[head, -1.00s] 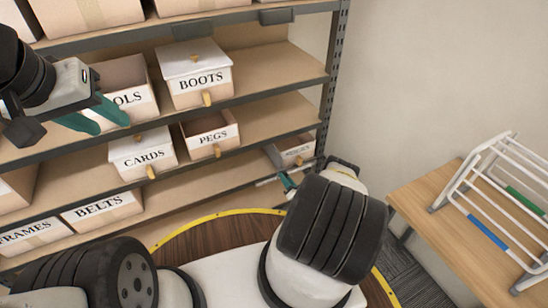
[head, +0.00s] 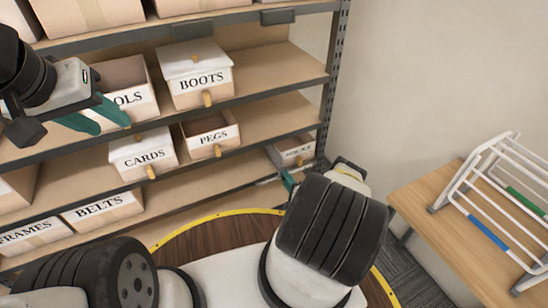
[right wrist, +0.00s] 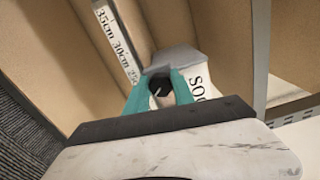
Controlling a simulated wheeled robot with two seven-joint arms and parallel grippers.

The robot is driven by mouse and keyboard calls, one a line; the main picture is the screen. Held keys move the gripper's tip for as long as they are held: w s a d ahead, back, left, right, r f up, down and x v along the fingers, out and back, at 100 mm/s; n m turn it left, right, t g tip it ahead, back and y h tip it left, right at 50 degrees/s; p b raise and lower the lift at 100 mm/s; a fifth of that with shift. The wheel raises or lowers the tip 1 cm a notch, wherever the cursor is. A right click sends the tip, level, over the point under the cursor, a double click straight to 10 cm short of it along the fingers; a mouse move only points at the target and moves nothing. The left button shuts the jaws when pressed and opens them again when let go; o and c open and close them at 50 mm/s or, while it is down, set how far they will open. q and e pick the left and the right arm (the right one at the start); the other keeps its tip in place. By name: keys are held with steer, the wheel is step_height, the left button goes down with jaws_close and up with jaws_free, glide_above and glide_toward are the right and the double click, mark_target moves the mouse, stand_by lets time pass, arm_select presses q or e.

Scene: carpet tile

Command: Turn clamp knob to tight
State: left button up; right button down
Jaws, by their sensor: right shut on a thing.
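In the right wrist view a dark round knob (right wrist: 160,87) with a pale line on its face sits between the two teal fingertips. A grey block (right wrist: 176,60), apparently the clamp body, is just behind it, beside a white ruler (right wrist: 122,42) with centimetre marks. My right gripper (right wrist: 160,92) is shut on the knob. In the head view my right gripper (head: 288,181) is at the lower shelf near the SOCKS box, and its own arm hides most of it and the knob. My left gripper (head: 112,127) is open and empty in front of the shelves at upper left.
The SOCKS box (head: 297,150) stands close beside the right gripper. Boxes labelled PEGS (head: 225,135), CARDS (head: 139,157) and BOOTS (head: 203,86) fill nearby shelves. A dark shelf upright (head: 327,115) is close on the right. A white rack stands on a wooden table (head: 420,205).

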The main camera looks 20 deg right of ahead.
steer(key=m, duration=0.5)
steer(key=shift+m, duration=0.4)
stand_by(0.3)
steer(key=c, duration=1.1)
jaws_free()
steer(key=shift+o, duration=0.2)
steer(key=shift+s, duration=0.1)
steer(key=s+d, duration=0.1)
steer(key=s, duration=0.6)
steer(key=shift+s, duration=0.3)
steer(key=shift+d, duration=0.1)
